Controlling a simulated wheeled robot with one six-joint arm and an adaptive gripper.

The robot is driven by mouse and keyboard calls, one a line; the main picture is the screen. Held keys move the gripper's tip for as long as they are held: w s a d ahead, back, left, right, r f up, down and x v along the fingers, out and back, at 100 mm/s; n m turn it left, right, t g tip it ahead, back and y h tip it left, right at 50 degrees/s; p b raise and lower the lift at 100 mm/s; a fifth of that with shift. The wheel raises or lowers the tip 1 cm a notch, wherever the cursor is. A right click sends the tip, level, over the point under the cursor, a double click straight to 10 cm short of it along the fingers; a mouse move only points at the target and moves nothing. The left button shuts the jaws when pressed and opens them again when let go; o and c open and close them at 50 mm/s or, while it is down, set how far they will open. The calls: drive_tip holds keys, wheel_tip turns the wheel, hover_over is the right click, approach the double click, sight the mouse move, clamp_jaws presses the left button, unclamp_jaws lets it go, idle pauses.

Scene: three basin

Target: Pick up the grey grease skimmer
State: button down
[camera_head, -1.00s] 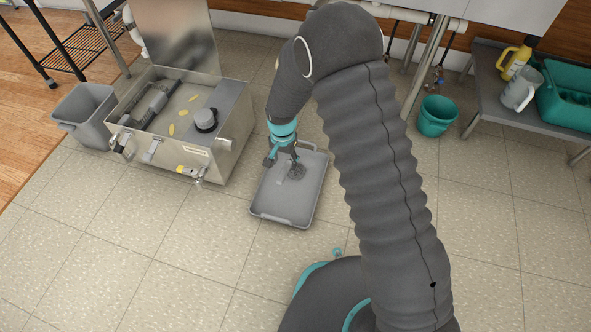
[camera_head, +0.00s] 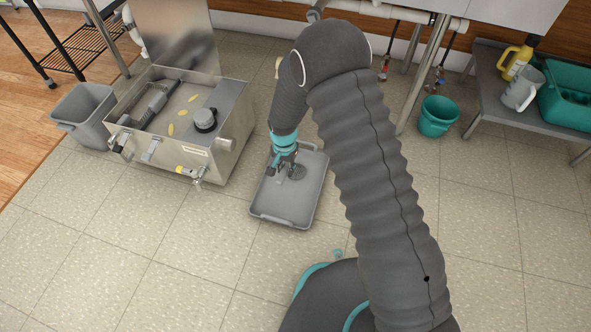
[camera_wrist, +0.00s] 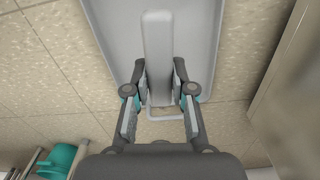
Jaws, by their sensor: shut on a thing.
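The grey grease skimmer lies in a shallow grey tray (camera_head: 285,214) on the floor. My fingers are shut on the handle from both sides. My gripper hides part of the skimmer in the head view. I cannot tell whether the skimmer touches the tray floor.
An open steel grease trap (camera_head: 212,157) stands left of the tray, with a grey bin (camera_head: 88,119) beside it. A teal bucket (camera_head: 437,118) and a low shelf (camera_head: 484,83) are at the right. The floor in front of the tray is clear.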

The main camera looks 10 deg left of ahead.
drive_tip(key=shift+r, duration=0.15)
drive_tip(key=shift+r, duration=0.6)
wheel_tip(320, 180, up, 3)
drive_tip(key=shift+r+p, duration=0.1)
drive_tip(key=shift+p, duration=0.4)
drive_tip(key=s+d+r, duration=0.1)
drive_tip(key=d+r, duration=0.2)
drive_tip(key=d, duration=0.2)
drive_tip(key=s+d+r+p, duration=0.1)
drive_tip(key=s+d+r, duration=0.1)
drive_tip(key=d, duration=0.4)
drive_tip(key=shift+d+r, duration=0.15)
drive_tip(key=shift+r, duration=0.55)
drive_tip(key=c, duration=1.6)
unclamp_jaws()
clamp_jaws()
